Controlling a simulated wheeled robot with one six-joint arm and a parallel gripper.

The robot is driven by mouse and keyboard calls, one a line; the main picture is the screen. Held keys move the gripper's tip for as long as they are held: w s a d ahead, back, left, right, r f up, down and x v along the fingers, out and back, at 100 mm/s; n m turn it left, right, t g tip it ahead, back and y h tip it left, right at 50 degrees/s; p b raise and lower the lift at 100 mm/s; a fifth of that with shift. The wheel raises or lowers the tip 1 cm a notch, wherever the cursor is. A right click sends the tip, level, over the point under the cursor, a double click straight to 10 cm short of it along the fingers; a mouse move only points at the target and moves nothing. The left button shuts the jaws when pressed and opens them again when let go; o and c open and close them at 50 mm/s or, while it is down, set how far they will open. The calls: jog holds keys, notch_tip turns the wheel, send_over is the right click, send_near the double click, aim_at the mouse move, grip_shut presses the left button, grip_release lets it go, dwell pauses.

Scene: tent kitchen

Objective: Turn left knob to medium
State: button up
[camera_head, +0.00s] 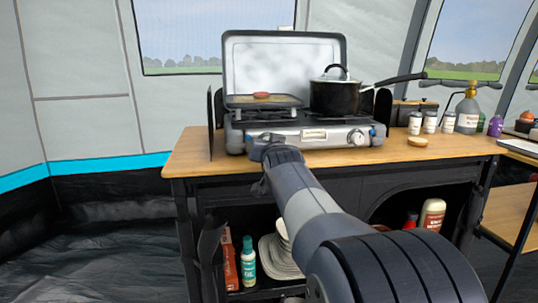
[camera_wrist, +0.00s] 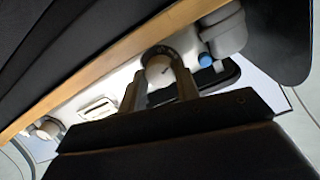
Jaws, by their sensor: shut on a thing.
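The gas stove (camera_head: 315,130) stands on the wooden table top, its front panel facing me. Its left knob is hidden behind my gripper (camera_head: 272,148) in the head view. In the wrist view, which is turned nearly upside down, the left knob (camera_wrist: 158,72) is pale and round with a dark ring at its base. My gripper (camera_wrist: 161,78) is shut on the left knob, one finger on each side. The knob's setting cannot be read. The right knob (camera_head: 357,137) is free; it also shows in the wrist view (camera_wrist: 47,128).
A black lidded pot (camera_head: 335,96) stands on the right burner, its handle pointing right. A pan (camera_head: 247,101) holding a reddish item is on the left. Bottles and small jars stand right of the stove. The table's front edge (camera_head: 215,170) runs below my gripper.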

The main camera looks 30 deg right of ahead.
dwell(0.4)
jog(key=o, duration=0.7)
jog(key=shift+s, duration=0.1)
jog(key=p+v, duration=0.1)
jog(key=v, duration=0.9)
jog(key=shift+s+a, duration=0.1)
jog(key=shift+s, duration=0.15)
jog(key=b+x, duration=0.1)
jog(key=x, duration=0.8)
jog(key=shift+w, duration=0.1)
jog(key=shift+x, duration=0.85)
jog(key=shift+r, duration=0.1)
